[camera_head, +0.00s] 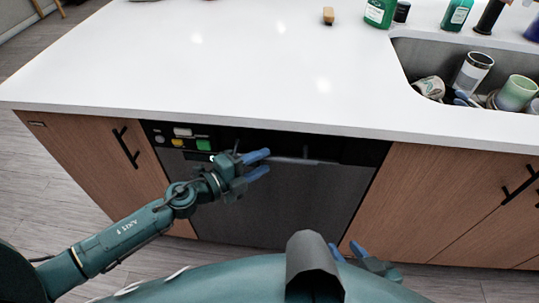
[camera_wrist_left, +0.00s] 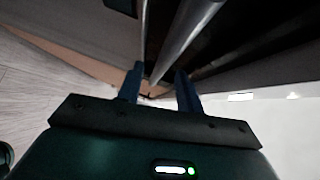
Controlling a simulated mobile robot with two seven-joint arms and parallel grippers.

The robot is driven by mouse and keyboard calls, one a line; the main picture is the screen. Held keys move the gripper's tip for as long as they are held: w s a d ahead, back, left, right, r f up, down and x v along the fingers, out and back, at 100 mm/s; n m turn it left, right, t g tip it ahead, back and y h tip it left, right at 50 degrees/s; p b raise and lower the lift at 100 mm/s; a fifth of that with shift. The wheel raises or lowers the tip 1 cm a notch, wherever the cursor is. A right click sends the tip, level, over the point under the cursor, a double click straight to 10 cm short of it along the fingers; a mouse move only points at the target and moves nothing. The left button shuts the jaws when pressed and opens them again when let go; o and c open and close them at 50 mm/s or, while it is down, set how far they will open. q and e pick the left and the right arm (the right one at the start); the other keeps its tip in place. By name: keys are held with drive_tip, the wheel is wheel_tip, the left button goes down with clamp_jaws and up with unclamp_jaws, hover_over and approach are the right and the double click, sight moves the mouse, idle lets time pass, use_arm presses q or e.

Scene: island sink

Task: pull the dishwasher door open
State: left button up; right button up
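The dishwasher door (camera_head: 290,205) is a dark grey panel under the counter and looks closed. A black control strip with coloured buttons runs along its top. A light bar handle (camera_head: 295,160) crosses near the top of the door. My left gripper (camera_head: 264,163) is at the handle's left part, with its blue fingers apart. In the left wrist view the silver handle (camera_wrist_left: 185,40) runs down toward the gap between the open fingers (camera_wrist_left: 159,73); I cannot tell whether it lies between them. My right gripper (camera_head: 347,251) is low in front of the door, partly hidden, its fingertips apart.
The white countertop (camera_head: 230,60) overhangs the door. Wooden cabinets with black handles flank it, on the left (camera_head: 90,150) and right (camera_head: 440,190). A sink (camera_head: 425,60) with cups is at the right. Bottles stand at the back. Floor shows at the left.

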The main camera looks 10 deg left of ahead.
sight(269, 159)
use_arm(q)
drive_tip(key=shift+x, duration=1.7)
clamp_jaws()
